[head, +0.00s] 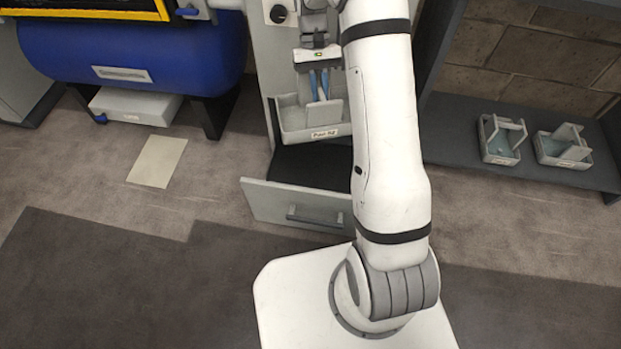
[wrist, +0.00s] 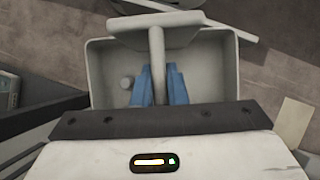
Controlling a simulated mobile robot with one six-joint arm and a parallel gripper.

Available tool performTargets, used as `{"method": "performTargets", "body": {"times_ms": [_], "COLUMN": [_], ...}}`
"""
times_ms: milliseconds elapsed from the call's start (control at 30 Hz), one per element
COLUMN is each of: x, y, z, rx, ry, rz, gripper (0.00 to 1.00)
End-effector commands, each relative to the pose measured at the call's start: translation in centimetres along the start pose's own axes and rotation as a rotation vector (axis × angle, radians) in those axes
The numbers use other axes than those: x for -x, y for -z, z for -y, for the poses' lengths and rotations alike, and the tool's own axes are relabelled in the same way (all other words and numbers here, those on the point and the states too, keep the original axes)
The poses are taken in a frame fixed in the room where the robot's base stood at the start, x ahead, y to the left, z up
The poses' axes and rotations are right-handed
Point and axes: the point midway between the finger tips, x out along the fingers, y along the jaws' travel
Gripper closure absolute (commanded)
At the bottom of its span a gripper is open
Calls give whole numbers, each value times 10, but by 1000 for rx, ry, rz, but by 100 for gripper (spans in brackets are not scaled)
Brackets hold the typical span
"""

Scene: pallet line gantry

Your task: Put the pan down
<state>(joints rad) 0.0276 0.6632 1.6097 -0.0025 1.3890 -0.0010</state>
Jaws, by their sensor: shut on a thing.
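The pan (head: 293,123) is a light grey open tray with a label on its front wall and an upright grip plate in its middle. In the head view it is at the cabinet, above and behind an open drawer (head: 270,200). My gripper (head: 319,88) points down into the pan, with its blue fingers shut on the grip plate. In the wrist view the pan (wrist: 98,70) looks level, and the blue fingers (wrist: 158,84) sit on both sides of the plate. I cannot tell whether the pan's underside touches anything.
Two similar grey pans (head: 499,139) (head: 563,147) stand on a dark low shelf (head: 455,133) at right. A blue tank (head: 130,50) stands at left over a white box (head: 135,107). A beige sheet (head: 157,161) lies on the floor.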

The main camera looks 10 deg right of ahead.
Motion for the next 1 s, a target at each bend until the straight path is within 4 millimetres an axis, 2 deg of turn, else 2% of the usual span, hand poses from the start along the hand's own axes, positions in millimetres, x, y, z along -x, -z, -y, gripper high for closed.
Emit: {"method": "performTargets", "body": {"times_ms": [233, 367, 467, 533, 667, 800, 1000], "x": [-1, -17, -39, -57, -83, -106, -139], "y": [1, 9, 24, 39, 69, 93, 111], "z": [8, 22, 42, 56, 67, 59, 34], "rx": [4, -86, -260, -445, -811, -1117, -1455], "ry": [-2, 50, 150, 254, 461, 633, 825], "rz": [0, 5, 8, 11, 9, 8, 7], "gripper": [100, 100, 100, 100, 100, 100, 100]}}
